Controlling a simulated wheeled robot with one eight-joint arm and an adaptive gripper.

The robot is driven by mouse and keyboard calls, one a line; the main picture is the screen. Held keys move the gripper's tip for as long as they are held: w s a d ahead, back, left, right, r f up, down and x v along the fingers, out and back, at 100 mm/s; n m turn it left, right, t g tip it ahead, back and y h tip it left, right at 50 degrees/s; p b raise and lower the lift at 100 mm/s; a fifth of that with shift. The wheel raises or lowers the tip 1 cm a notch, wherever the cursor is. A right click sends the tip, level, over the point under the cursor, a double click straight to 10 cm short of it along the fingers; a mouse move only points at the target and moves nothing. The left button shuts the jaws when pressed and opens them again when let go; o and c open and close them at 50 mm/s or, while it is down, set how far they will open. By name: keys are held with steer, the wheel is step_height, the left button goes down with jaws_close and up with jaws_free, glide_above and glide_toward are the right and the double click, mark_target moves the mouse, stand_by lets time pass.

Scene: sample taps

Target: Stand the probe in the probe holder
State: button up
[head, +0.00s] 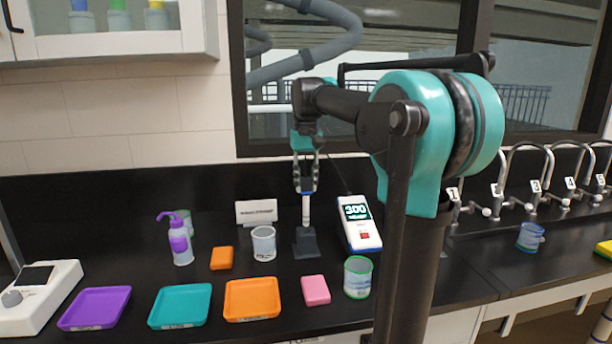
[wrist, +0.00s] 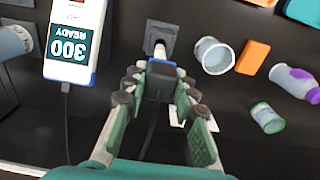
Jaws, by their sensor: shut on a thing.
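The probe is a white stick (head: 306,210) with a dark upper part, and its dark handle shows in the wrist view (wrist: 159,82). My gripper (head: 305,182) is shut on its handle and holds it upright. The probe holder (head: 306,243) is a dark block on the black bench, directly below; it also shows in the wrist view (wrist: 151,30). The probe's lower end meets the holder's top in the head view. I cannot tell how deep it sits. The meter (head: 361,226) reads 300 and stands right of the holder; a cable runs from it.
A white beaker (head: 264,246) and an orange block (head: 221,258) stand left of the holder. A pink block (head: 315,291) and a green-rimmed beaker (head: 357,280) are in front. Purple (head: 95,308), teal (head: 180,306) and orange (head: 252,300) trays line the front edge.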

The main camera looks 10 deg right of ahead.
mark_target(306, 208)
steer(key=shift+f, duration=0.55)
stand_by(0.4)
steer(key=shift+f, duration=0.6)
steer(key=shift+f, duration=3.1)
steer(key=o, duration=1.2)
steer(key=shift+c, duration=0.2)
